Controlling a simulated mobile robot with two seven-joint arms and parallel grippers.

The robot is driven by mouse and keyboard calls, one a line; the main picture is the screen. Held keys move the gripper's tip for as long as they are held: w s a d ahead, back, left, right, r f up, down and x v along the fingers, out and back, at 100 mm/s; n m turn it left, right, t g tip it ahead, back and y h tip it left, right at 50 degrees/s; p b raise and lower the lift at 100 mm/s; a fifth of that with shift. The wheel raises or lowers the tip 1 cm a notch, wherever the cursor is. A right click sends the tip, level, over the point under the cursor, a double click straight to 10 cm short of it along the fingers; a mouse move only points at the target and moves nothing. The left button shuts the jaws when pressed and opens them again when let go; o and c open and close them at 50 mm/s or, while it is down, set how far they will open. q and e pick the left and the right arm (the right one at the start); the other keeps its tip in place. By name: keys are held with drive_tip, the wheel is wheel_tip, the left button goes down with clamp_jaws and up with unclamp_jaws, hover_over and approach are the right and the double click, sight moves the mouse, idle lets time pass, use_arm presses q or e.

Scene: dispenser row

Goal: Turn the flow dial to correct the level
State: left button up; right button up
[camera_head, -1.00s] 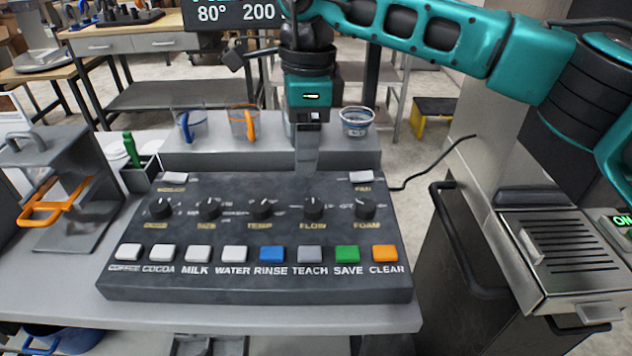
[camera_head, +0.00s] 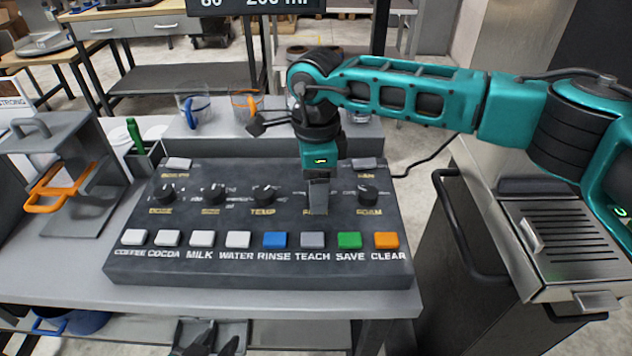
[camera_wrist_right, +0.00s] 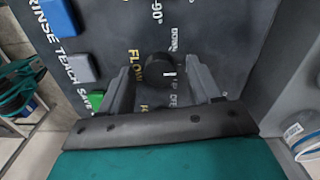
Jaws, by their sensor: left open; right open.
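The flow dial is a black knob on the dark control panel (camera_head: 130,262); in the head view my right gripper (camera_head: 317,208) hides it. In the right wrist view the flow dial (camera_wrist_right: 158,67) shows a white mark, and the word FLOW is beside it. My right gripper (camera_wrist_right: 164,82) is open, pointing down, with one finger on each side of the dial. I cannot tell whether the fingers touch it. My left gripper (camera_head: 205,342) shows only as dark fingertips at the bottom edge, below the table front, open and away from the panel.
The temp dial (camera_head: 264,195) and foam dial (camera_head: 368,195) flank the flow dial. A row of coloured buttons, with the teach button (camera_head: 312,240), lies in front. Cups stand behind the panel. A display (camera_head: 250,22) is cut off at the top.

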drive_tip(key=shift+f, duration=0.1)
drive_tip(key=shift+c, duration=0.4)
drive_tip(key=c, duration=1)
drive_tip(key=shift+o, duration=0.2)
